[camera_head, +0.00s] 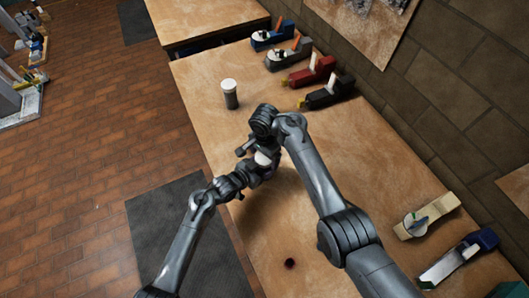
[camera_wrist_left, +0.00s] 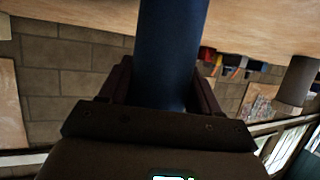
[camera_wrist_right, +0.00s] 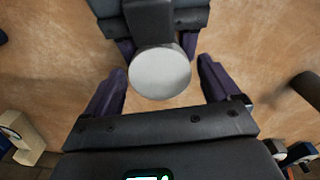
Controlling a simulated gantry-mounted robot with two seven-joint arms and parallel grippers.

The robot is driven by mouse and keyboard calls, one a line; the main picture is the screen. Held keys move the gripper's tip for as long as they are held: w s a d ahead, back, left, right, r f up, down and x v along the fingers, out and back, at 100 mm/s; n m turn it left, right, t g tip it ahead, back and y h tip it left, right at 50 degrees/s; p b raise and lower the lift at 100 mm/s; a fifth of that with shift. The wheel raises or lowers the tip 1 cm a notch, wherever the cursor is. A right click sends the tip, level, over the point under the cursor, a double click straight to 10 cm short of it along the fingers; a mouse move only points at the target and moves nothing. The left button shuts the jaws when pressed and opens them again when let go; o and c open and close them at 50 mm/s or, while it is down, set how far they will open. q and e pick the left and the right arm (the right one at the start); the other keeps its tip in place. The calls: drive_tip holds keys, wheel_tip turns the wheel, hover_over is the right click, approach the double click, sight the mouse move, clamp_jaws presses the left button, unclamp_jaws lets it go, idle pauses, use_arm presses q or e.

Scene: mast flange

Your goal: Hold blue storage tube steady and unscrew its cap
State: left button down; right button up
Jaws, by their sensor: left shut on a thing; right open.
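The blue storage tube (camera_wrist_left: 172,45) stands between the fingers of my left gripper (camera_wrist_left: 160,85), which is shut on it. Its round white cap (camera_wrist_right: 160,73) faces the right wrist camera and shows as a small pale patch in the head view (camera_head: 263,158). The tube body is mostly hidden by the arms in the head view. My right gripper (camera_wrist_right: 163,78) is open, with one finger on each side of the cap and a visible gap to each. My left gripper's fingers show behind the cap in the right wrist view.
A dark grey tube with a white cap (camera_head: 230,95) stands upright on the wooden table (camera_head: 345,165). Several clamp-like tools (camera_head: 310,72) line the wall side, and more (camera_head: 428,215) lie at the right. A small dark round thing (camera_head: 290,263) is near the front.

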drive_tip(key=shift+c, duration=0.3)
drive_tip(key=c, duration=1)
drive_tip(key=n, duration=0.6)
drive_tip(key=shift+n, duration=0.4)
drive_tip(key=o, duration=1.1)
drive_tip(key=shift+o, duration=0.2)
drive_tip(key=shift+r, duration=0.1)
